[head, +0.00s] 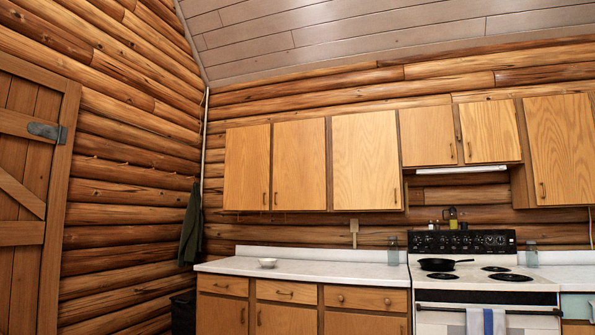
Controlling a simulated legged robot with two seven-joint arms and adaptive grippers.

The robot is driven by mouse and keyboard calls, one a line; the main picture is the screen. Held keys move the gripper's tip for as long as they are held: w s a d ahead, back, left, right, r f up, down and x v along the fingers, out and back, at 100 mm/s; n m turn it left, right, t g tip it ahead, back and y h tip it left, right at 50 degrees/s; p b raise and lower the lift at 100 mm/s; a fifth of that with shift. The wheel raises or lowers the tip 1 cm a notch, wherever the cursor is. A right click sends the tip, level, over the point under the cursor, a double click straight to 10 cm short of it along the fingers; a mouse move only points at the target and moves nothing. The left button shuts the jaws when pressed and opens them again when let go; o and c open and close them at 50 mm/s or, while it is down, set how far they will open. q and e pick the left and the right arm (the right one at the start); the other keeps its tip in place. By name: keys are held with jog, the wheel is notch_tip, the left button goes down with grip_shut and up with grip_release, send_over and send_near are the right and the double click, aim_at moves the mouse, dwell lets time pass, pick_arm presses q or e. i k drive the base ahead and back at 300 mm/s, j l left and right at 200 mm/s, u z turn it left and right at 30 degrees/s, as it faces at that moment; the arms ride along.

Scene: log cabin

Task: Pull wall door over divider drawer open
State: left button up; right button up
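Several light oak wall doors hang in a row on the log wall, and all look shut. A pair (247,168) and (299,165) is at the left, with small dark handles low at their meeting edges. A wider single door (365,160) is right of them, its handle low on the right. Two shorter doors (428,135) and (489,130) are above the stove. A tall door (560,150) is at the far right, handle low on its left. Drawers (285,292) below the counter look shut; I cannot tell which is the divider drawer. Neither gripper is in view.
A white counter (330,268) holds a small bowl (268,262) and a glass jar (393,252). The stove (480,275) carries a black pan (443,264). A plank door (22,200) is at the left; a dark garment (191,225) hangs near the corner.

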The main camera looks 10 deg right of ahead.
aim_at(299, 173)
jog(key=i+u, duration=0.1)
jog(key=i, duration=3.1)
